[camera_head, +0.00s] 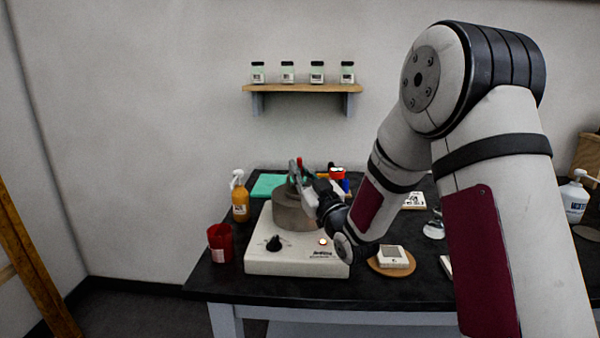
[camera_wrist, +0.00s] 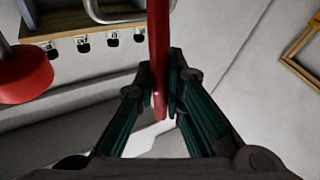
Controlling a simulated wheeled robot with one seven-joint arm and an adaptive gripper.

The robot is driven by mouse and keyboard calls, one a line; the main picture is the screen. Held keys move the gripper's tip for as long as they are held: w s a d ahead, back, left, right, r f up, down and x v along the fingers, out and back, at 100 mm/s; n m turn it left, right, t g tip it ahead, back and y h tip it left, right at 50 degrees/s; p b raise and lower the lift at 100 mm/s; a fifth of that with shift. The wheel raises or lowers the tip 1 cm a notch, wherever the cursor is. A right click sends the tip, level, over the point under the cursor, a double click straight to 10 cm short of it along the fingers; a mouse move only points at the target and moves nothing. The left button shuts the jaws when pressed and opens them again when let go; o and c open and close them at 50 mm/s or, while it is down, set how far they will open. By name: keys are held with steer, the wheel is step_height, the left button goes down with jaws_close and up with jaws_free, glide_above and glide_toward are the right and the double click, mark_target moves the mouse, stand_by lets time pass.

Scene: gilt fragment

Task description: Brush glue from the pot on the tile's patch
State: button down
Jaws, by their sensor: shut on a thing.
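A grey round pot (camera_head: 290,212) sits on a white heater box (camera_head: 285,255) with a black knob and a small lit button. My gripper (camera_head: 297,180) is above the pot's top and hides part of its rim. In the wrist view my gripper (camera_wrist: 162,98) is shut on a slim red handle (camera_wrist: 159,45), likely the brush's. Its bristles cannot be made out. A small white square piece (camera_head: 393,256) lies on a round brown mat to the right of the heater. I cannot tell whether it is the tile; no patch is clear.
An amber pump bottle (camera_head: 240,200) and a red cup (camera_head: 221,243) stand left of the heater. A green sheet (camera_head: 268,185) lies behind. A white pump bottle (camera_head: 574,198) is at far right. A shelf (camera_head: 300,88) with several jars hangs above. My arm covers much of the right side.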

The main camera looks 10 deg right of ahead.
steer(key=shift+r+p, duration=1.1)
steer(key=shift+r, duration=2.2)
